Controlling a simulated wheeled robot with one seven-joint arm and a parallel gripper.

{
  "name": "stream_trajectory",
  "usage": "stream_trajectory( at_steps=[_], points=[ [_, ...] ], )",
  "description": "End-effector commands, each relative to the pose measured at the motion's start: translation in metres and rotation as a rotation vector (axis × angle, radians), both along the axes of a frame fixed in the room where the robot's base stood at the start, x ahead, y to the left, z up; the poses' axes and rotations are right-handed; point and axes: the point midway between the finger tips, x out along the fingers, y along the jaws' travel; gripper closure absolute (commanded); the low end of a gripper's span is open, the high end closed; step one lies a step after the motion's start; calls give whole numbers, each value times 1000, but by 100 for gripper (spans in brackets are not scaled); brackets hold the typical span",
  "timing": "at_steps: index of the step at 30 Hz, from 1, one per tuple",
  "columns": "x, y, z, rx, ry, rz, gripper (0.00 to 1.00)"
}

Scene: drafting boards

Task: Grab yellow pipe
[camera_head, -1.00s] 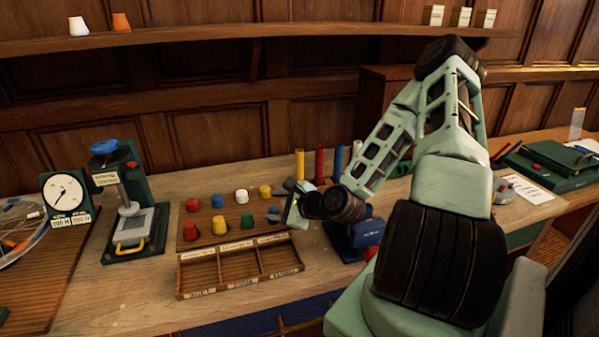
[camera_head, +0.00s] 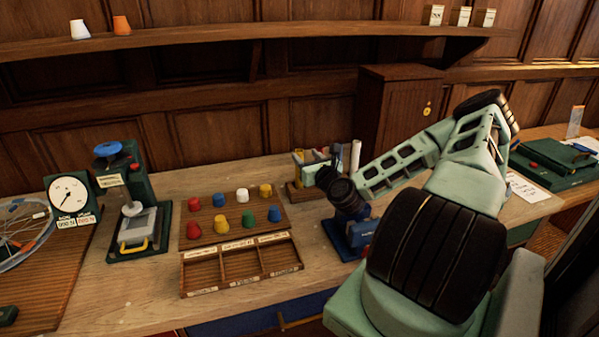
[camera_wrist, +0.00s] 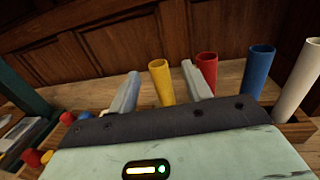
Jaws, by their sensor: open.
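The yellow pipe (camera_wrist: 161,82) stands upright between the two fingers of my gripper (camera_wrist: 160,88) in the wrist view. The fingers are open, one on each side of the pipe, with a gap visible on both sides. In the head view my gripper (camera_head: 309,157) is at the pipe rack (camera_head: 301,194), and the yellow pipe (camera_head: 298,156) shows just at its left. The pipe's lower part is hidden behind the gripper body in the wrist view.
A red pipe (camera_wrist: 206,68) stands close behind the right finger. A blue pipe (camera_wrist: 259,73) and a white pipe (camera_wrist: 299,82) stand farther right. Colored pegs sit on a board (camera_head: 215,211) left of the rack, with a divided tray (camera_head: 182,280) in front.

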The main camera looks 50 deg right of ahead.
Motion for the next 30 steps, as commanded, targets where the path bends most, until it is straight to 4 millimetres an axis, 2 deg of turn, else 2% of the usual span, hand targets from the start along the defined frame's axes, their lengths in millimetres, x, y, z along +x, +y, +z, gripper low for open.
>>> stream_trajectory(
  at_steps=[10, 20, 25, 30],
  points=[
    [41, -15, -7, -2, 0, 1, 51],
    [47, -18, -10, -1, 1, 1, 51],
    [47, -18, -10, -1, 1, 1, 98],
    [47, -18, -9, -1, 0, 1, 100]
  ],
)
